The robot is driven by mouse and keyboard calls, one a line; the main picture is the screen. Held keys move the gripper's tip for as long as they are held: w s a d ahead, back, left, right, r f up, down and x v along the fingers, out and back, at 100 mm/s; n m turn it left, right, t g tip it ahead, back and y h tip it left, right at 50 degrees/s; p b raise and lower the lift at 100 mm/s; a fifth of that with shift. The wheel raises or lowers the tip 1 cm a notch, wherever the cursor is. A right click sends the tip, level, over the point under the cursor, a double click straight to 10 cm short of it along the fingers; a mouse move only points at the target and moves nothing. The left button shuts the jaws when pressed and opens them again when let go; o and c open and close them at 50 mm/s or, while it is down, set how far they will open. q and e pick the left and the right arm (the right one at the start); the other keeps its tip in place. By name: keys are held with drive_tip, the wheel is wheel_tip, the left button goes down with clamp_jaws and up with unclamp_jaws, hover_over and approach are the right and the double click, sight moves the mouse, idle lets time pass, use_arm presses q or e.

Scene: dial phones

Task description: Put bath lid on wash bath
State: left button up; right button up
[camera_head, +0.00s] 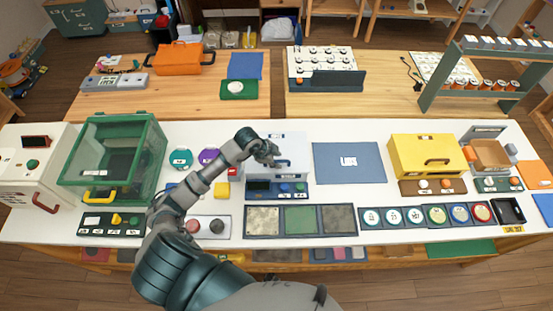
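A white box (294,146) stands on the white bench behind a dark blue control panel. It has a dark handle and a small label near its front edge. It looks like the wash bath, perhaps with the bath lid on or over it; I cannot tell lid and bath apart at this size. My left gripper (268,154) is over the left part of this box, close to the handle, and hides part of it. Whether its fingers touch or hold anything is too small to tell. My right gripper is not in view.
A green-framed clear case (112,160) stands to the left and a yellow box (428,156) to the right. A flat blue mat (348,163) lies right of the white box. Textured tiles (300,220) and round dishes (413,215) line the front. A rear wooden table holds an orange case (179,58).

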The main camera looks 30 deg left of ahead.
use_arm(q)
drive_tip(key=shift+a+r, duration=0.1)
drive_tip(key=shift+r, duration=0.25)
drive_tip(key=v, duration=1.1)
drive_tip(key=shift+s+r+b, duration=0.2)
drive_tip(key=shift+r+b, duration=0.05)
drive_tip(key=shift+b, duration=0.15)
